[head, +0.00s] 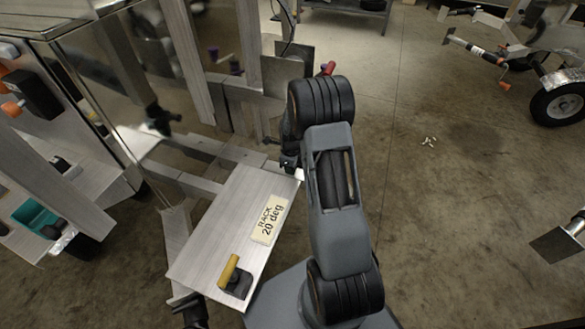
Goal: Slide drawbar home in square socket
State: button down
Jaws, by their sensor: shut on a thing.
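My gripper (290,165) shows only in part in the head view, low behind my arm's raised elbow, at the far right corner of a sloped metal plate. It is shut on a piece that my arm mostly hides, which I take to be the drawbar. Pale aluminium bars (190,148) run from the trailer frame on the left towards the gripper. The square socket cannot be made out, and neither can how far the bar sits in it.
Aluminium uprights (185,55) and a shiny trailer wall (110,85) stand at left. Another trailer's wheel (560,104) is at far right. The concrete floor between is mostly clear.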

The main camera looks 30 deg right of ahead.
aim_at(274, 167)
jog(key=shift+w+a+r, duration=0.1)
jog(key=shift+w+a, duration=1.1)
jog(key=shift+w, duration=0.15)
jog(key=shift+w+a, duration=1.15)
jog(key=shift+w, duration=0.2)
dwell(0.7)
jog(key=c, duration=1.1)
grip_release()
jog(key=shift+o, duration=0.2)
jog(key=shift+s, duration=0.1)
notch_tip(274, 167, up, 14)
jog(key=p, duration=0.4)
